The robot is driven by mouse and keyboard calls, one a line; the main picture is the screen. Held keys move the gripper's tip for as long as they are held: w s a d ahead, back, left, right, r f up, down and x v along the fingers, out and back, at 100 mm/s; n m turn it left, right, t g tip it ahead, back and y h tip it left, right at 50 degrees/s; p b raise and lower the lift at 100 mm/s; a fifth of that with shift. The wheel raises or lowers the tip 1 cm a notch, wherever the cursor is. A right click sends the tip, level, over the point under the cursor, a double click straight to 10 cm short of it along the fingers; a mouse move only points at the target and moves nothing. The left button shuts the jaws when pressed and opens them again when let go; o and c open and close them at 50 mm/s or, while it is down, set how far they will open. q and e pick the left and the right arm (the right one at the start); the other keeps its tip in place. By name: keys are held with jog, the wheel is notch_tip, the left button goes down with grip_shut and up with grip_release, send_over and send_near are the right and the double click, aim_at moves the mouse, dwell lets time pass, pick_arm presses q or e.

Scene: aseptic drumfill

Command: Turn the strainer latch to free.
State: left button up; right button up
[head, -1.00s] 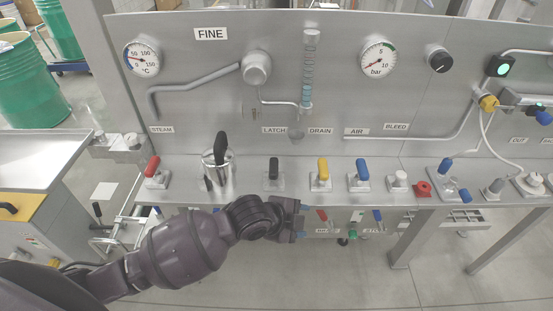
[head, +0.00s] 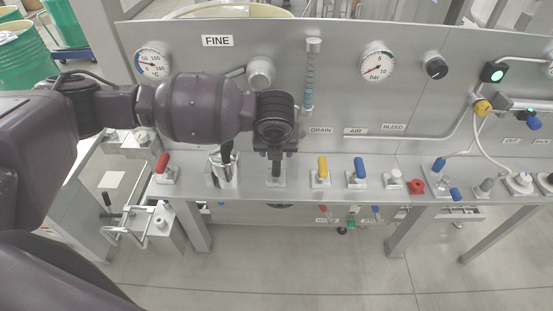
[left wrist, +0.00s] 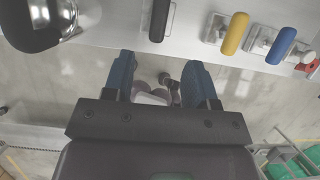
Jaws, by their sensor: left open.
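The latch lever, a black upright handle (head: 276,169) on a small plate, stands on the panel's ledge between the steel pot and the yellow lever. In the left wrist view the same black handle (left wrist: 158,20) lies just beyond the fingertips, roughly in line with the gap between them. My left gripper (head: 276,153) is above and at the lever in the head view, largely hidden by its own wrist. In the left wrist view the gripper (left wrist: 156,65) has its two blue fingers spread, with nothing between them. The LATCH label is hidden behind my arm.
A steel pot with a black handle (head: 222,172) stands left of the lever, and a red lever (head: 163,165) farther left. A yellow lever (head: 322,168) and a blue lever (head: 357,171) stand close on the right. Gauges and pipes fill the panel behind.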

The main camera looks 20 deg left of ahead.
aim_at(277, 163)
pick_arm(q)
jog(key=x, duration=1)
jog(key=shift+w+a+f+p, duration=0.15)
jog(key=shift+w+f+p, duration=0.05)
jog(key=shift+f+p, duration=0.1)
jog(key=shift+c, duration=0.3)
jog(key=c, duration=0.9)
jog(key=shift+o, duration=0.2)
